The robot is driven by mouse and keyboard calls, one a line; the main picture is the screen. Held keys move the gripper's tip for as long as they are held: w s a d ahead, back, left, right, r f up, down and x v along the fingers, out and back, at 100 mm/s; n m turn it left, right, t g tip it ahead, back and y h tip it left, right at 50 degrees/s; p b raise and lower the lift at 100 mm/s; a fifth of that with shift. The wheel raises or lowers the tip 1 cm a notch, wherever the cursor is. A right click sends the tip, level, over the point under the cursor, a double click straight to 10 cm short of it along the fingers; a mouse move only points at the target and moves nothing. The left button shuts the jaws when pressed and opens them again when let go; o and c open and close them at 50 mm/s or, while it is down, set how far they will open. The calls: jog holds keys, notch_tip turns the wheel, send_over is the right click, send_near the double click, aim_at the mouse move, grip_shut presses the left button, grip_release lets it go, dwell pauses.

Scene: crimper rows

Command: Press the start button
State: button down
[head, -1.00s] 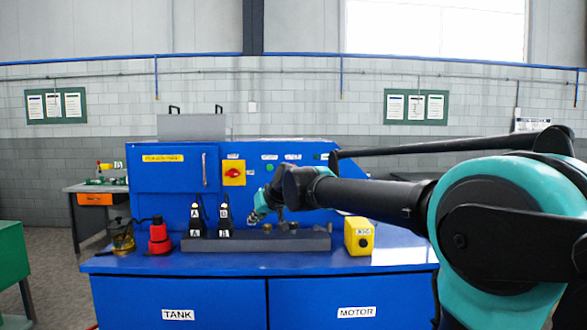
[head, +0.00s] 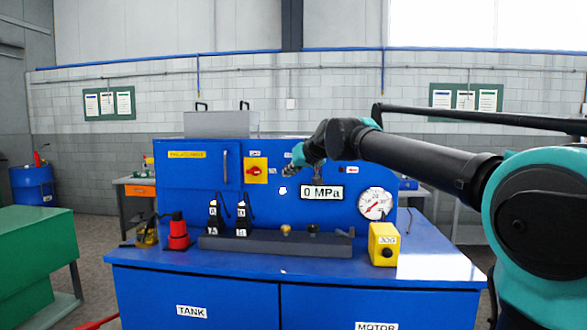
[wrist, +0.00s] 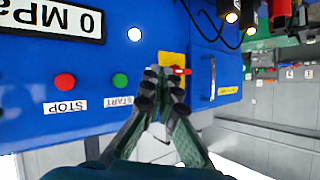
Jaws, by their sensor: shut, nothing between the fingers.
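The green START button (wrist: 119,80) shows on the blue panel in the wrist view, which is upside down, with its START label beside it. The red STOP button (wrist: 65,82) is further left. My gripper (wrist: 160,73) is shut and empty. In that picture its fingertips lie right of the START button, overlapping the yellow plate of the red rotary switch (wrist: 181,71). I cannot tell how far the tips are from the panel. In the head view my gripper (head: 291,178) is in front of the panel, and my arm hides the buttons.
A 0 MPa display (head: 321,192) and a round gauge (head: 375,204) are on the panel. The bench's front right is clear.

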jog(key=w, duration=0.8)
jog(key=shift+w, duration=0.35)
jog(key=shift+w+d, duration=0.1)
jog(key=shift+w, duration=0.05)
dwell(1.1)
jog(key=shift+w, duration=0.3)
jog(key=shift+w, duration=0.5)
dwell(0.8)
jog(key=shift+s, duration=0.95)
jog(key=shift+s, duration=0.15)
jog(key=s, duration=0.4)
jog(key=shift+s, duration=0.35)
